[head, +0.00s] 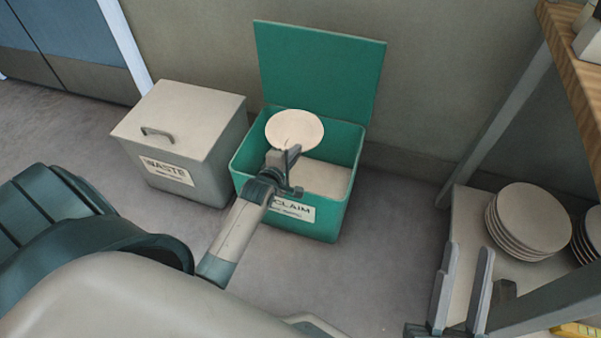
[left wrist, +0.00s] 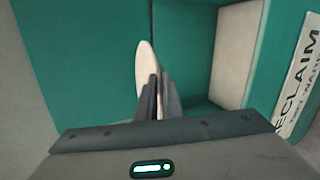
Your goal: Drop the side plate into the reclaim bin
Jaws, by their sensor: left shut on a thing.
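The side plate (head: 295,130) is round and off-white. My left gripper (head: 292,155) is shut on its near edge and holds it over the open green reclaim bin (head: 337,222). In the left wrist view the plate (left wrist: 146,68) shows nearly edge-on between the fingers (left wrist: 158,95), with the bin's green inside around it. The bin's lid (head: 320,70) stands up at the back, and its pale inner floor shows. My right gripper (head: 460,285) is at the lower right, its two fingers apart with nothing between them.
A grey waste bin (head: 190,135) with a closed, handled lid stands left of the reclaim bin. At the right is a shelf unit with a stack of plates (head: 530,222) on its lower shelf (head: 465,215). A wall is behind the bins. Bare floor (head: 375,260) lies between bin and shelf.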

